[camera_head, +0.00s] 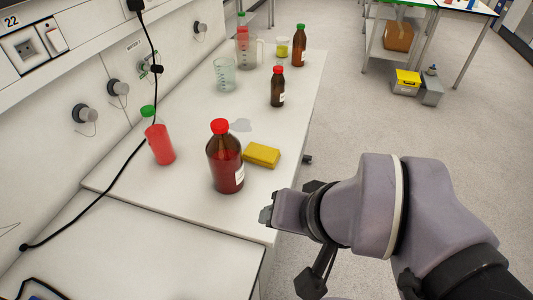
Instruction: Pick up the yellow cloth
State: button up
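The yellow cloth (262,155) is a small folded block lying flat on the white bench. It lies just right of a large brown bottle with a red cap (226,160), near the bench's right edge. My gripper (268,216) is at the bench's right edge, nearer to the camera than the cloth and apart from it. Its fingers are small and dark and partly hidden by my wrist, so I cannot tell whether they are open or shut. Nothing shows between them.
A bottle of red liquid with a green cap (159,140) stands left of the brown bottle. A pale spill (240,125) lies behind the cloth. Smaller brown bottles (277,88) and beakers (224,75) stand further back. A black cable (105,180) crosses the left side.

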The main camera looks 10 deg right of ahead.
aim_at(268, 157)
jog(key=i+l+u, duration=0.25)
jog(key=i+l, duration=0.55)
jog(key=l, duration=0.15)
